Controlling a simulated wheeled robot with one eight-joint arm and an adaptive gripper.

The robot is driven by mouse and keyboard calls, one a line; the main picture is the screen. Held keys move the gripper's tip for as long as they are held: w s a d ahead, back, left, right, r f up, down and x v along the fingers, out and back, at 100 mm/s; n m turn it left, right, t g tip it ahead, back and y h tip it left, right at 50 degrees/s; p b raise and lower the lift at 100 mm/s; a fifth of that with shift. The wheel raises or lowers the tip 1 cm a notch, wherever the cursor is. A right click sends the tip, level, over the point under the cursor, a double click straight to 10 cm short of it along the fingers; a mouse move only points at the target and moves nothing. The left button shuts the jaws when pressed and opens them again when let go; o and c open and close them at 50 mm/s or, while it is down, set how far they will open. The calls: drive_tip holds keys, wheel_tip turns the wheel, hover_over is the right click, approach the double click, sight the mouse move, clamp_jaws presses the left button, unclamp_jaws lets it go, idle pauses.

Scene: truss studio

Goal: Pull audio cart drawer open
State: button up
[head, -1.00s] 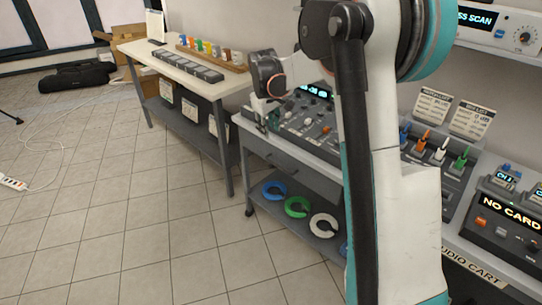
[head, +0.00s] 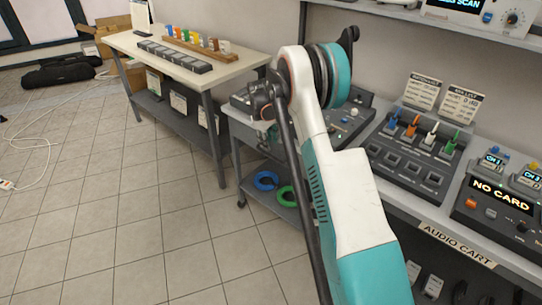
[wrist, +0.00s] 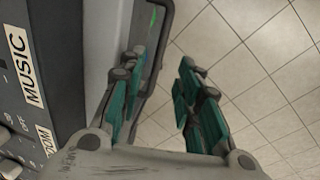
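The audio cart (head: 457,246) stands at the right in the head view, with its name on the front edge. My arm hides most of its drawer front in that view. In the wrist view, the grey cart edge runs down the left, and a dark bar handle (wrist: 168,22) stands out from it. My gripper (wrist: 158,88) is open, with its teal fingers apart. The left finger is close to the cart side of the handle, and the right finger is over the floor side. I cannot tell whether either touches the handle. My gripper is mostly hidden in the head view.
Panels with coloured plugs and a NO CARD display (head: 500,196) sit on the cart top. Blue and green rings (head: 265,180) lie on its lower shelf. A white-topped table (head: 135,40) stands behind at left. The tiled floor (head: 130,220) is clear in front.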

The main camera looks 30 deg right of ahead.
sight(271, 156)
drive_tip(key=f, duration=0.2)
drive_tip(key=d+f+b, duration=0.1)
drive_tip(key=f, duration=0.2)
drive_tip(key=f+b, duration=0.1)
drive_tip(key=f, duration=0.1)
drive_tip(key=shift+w+d+f, duration=0.15)
drive_tip(key=shift+w+f, duration=0.1)
clamp_jaws()
